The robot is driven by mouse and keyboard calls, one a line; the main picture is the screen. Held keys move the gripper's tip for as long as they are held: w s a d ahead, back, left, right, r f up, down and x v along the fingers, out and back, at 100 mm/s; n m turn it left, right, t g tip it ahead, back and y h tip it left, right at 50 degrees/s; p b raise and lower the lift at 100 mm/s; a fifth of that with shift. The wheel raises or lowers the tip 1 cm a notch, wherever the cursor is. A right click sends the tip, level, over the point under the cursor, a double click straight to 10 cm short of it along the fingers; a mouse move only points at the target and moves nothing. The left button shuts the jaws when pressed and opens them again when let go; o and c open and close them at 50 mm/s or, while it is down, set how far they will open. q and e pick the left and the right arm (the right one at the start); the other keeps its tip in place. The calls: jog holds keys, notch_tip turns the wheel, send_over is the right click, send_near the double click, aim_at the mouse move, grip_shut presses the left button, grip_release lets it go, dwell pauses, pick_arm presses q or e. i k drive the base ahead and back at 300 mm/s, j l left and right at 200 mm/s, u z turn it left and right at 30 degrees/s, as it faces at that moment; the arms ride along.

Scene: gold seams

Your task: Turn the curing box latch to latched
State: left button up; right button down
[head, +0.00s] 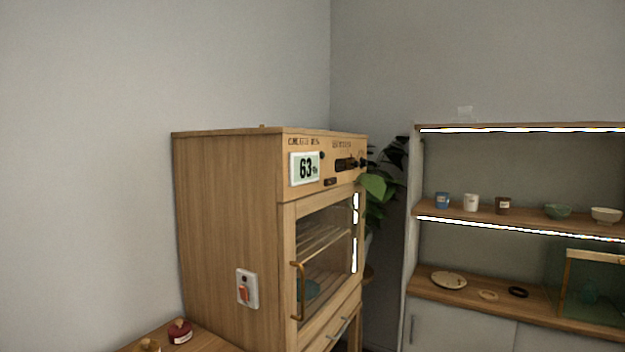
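The curing box (228,210) is a tall wooden cabinet left of the middle in the head view. Its front has a glass door (326,262) with a curved brass handle (298,290), and the door looks closed. A display (304,168) reading 63 and a dark control (346,164) sit on the top front panel. A small dark piece (330,182) sits just above the door; I cannot tell whether it is the latch or how it is turned. Neither gripper shows.
A switch with a red rocker (243,289) is on the box's side. A wooden surface (205,343) at the lower left holds a red-lidded jar (180,331). A plant (378,187) stands behind the box. Lit shelves (470,213) with cups and bowls stand at the right.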

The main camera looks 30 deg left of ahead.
aim_at(332, 181)
jog(key=i+l+u, duration=0.1)
jog(key=i+u, duration=0.3)
jog(key=i+l+u, duration=0.25)
jog(key=i+u, duration=0.15)
jog(key=i+l+u, duration=0.95)
jog(key=l+u, duration=0.25)
jog(key=i+l+u, duration=0.1)
jog(key=l+u, duration=0.3)
jog(key=l, duration=0.3)
jog(key=l+u, duration=0.4)
jog(key=l, duration=0.2)
jog(key=l+u, duration=0.4)
jog(key=l, duration=0.25)
